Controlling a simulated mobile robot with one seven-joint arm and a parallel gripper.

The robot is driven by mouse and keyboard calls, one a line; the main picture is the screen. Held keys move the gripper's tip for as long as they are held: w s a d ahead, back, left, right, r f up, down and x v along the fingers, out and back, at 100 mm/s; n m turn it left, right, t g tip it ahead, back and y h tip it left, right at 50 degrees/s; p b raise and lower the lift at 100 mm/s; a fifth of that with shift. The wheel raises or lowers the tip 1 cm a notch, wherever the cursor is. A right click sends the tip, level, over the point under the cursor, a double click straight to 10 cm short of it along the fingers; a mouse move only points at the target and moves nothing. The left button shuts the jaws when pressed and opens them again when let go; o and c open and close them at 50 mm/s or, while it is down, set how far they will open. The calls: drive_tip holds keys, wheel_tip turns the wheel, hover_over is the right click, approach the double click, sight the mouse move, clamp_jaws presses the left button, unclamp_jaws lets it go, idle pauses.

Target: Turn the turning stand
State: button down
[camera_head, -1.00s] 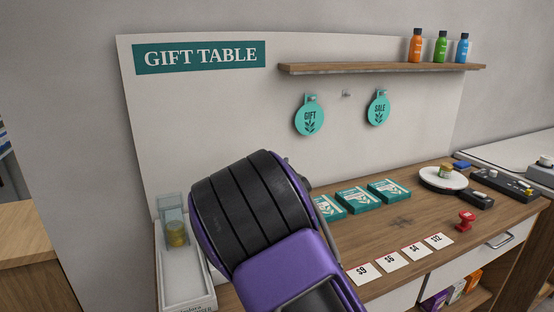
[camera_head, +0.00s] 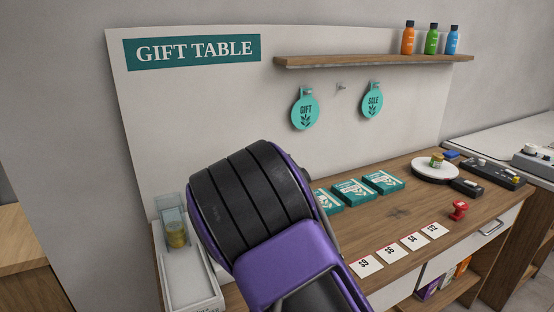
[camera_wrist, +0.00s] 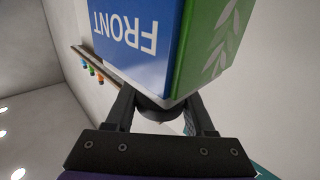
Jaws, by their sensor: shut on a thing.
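In the wrist view a box-shaped turning stand (camera_wrist: 155,50) fills the upper middle, with a blue face lettered FRONT, upside down in the picture, and a green face with a pale leaf print. A dark rounded part shows under its near corner. My gripper (camera_wrist: 160,108) has a finger on each side of that dark part and is shut on it. The exact contact is partly hidden. In the head view my arm covers the gripper and the stand.
The wooden gift table (camera_head: 405,215) holds teal boxes (camera_head: 352,192), price cards (camera_head: 390,253), a red stamp (camera_head: 459,209) and a round white plate (camera_head: 430,172). A white tray (camera_head: 190,275) with a clear holder is at left. A shelf (camera_head: 375,60) with bottles hangs above.

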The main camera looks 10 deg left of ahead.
drive_tip(key=shift+r, duration=0.1)
drive_tip(key=shift+c, duration=1.3)
unclamp_jaws()
drive_tip(key=shift+s+a, duration=0.1)
drive_tip(key=shift+s, duration=0.4)
drive_tip(key=s+a, duration=0.2)
drive_tip(key=s, duration=1.4)
drive_tip(key=shift+s, duration=0.15)
